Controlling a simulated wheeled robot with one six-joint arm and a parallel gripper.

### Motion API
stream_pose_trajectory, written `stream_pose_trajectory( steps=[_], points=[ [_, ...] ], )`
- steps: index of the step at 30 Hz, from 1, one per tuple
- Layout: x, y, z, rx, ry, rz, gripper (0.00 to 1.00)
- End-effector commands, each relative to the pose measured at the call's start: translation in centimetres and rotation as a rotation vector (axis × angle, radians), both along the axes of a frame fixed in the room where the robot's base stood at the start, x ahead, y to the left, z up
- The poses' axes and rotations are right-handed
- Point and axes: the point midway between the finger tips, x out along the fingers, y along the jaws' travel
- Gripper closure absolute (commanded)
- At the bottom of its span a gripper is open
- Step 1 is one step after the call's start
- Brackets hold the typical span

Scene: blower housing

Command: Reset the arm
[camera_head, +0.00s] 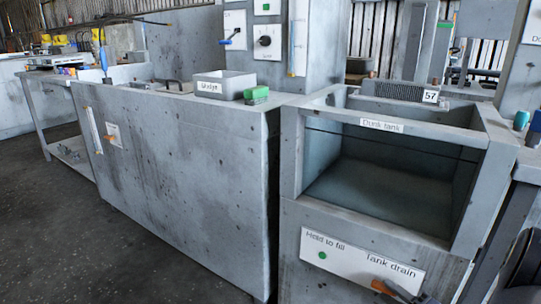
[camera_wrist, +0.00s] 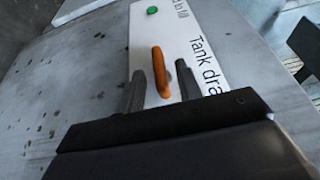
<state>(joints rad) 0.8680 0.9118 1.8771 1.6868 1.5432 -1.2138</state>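My gripper (camera_wrist: 160,78) is open in the wrist view, with its two dark fingers apart. The orange tank drain handle (camera_wrist: 161,68) shows between the fingers, with gaps on both sides. I cannot tell how deep the handle sits between them. The handle also shows at the bottom of the head view (camera_head: 386,289), on the white panel (camera_head: 345,254) labelled "Hold to fill" and "Tank drain". A small grey part at the lower edge there may be my gripper. Most of my arm is out of view.
The open dunk tank (camera_head: 380,195) stands above the panel. A green button (camera_head: 322,255) is on the panel's left. A grey bench (camera_head: 180,180) to the left carries a grey tray (camera_head: 224,85) and a green block (camera_head: 256,93). The floor (camera_head: 60,240) at left is clear.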

Motion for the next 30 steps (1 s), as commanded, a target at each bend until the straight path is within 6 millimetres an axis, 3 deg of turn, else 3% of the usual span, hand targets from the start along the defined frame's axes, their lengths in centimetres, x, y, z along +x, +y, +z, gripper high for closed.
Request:
stream_pose_trajectory(
  steps=[4, 18, 30],
  points=[
    [1.9, 1.3, 0.1, -0.014, 0.004, 0.002, 0.66],
    [1.7, 1.2, 0.4, -0.286, 0.188, 0.0, 0.66],
    [1.7, 1.1, 0.3, -0.345, 0.232, -0.001, 0.66]
  ],
)
